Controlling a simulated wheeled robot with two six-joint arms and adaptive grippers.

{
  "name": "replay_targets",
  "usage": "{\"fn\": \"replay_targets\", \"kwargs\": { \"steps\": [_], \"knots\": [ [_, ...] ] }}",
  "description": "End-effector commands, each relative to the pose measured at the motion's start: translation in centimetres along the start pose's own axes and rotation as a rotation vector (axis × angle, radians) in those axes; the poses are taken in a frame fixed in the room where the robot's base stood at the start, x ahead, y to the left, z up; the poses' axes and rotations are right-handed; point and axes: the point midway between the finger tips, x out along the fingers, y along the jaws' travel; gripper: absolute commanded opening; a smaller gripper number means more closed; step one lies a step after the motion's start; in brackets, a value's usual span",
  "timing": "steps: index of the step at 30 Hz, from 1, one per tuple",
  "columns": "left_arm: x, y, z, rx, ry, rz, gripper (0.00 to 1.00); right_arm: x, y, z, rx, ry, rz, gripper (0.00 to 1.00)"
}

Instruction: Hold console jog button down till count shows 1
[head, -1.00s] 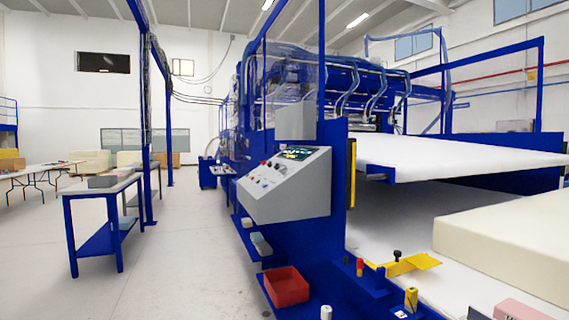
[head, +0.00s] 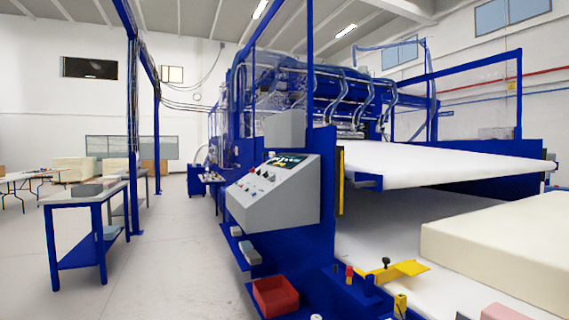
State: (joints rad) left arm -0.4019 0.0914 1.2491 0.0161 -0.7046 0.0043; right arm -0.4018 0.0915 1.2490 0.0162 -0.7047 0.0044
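The console (head: 277,197) is a grey sloped box on the blue machine frame, near the middle of the head view. Its panel carries a small dark display (head: 287,161) with lit marks too small to read. Several small buttons (head: 262,173) in red, white and other colours sit left of and below the display. I cannot tell which is the jog button or what the count shows. Neither of my grippers is in view, and nothing touches the console.
A red bin (head: 276,297) sits low in front of the console. A yellow bracket (head: 395,271) and a large cream foam block (head: 503,245) lie to the right. A blue table (head: 85,215) stands at left. The floor (head: 170,260) between table and machine is clear.

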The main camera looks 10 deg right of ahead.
Motion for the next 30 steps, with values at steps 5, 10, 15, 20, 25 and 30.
{"fn": "replay_targets", "kwargs": {
  "steps": [5, 10, 15, 20, 25, 30],
  "knots": [
    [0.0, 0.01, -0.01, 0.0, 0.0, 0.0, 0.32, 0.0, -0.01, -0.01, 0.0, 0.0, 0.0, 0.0],
    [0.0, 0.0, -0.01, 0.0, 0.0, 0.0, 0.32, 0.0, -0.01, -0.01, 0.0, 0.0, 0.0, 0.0],
    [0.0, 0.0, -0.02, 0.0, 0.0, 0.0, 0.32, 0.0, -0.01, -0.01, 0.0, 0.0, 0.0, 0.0],
    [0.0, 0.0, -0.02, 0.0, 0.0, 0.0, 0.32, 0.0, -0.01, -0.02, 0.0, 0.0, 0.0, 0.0],
    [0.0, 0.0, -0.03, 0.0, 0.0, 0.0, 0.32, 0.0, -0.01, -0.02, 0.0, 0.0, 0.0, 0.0],
    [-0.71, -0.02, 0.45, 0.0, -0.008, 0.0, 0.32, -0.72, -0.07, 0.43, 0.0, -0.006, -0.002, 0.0]
  ]
}}
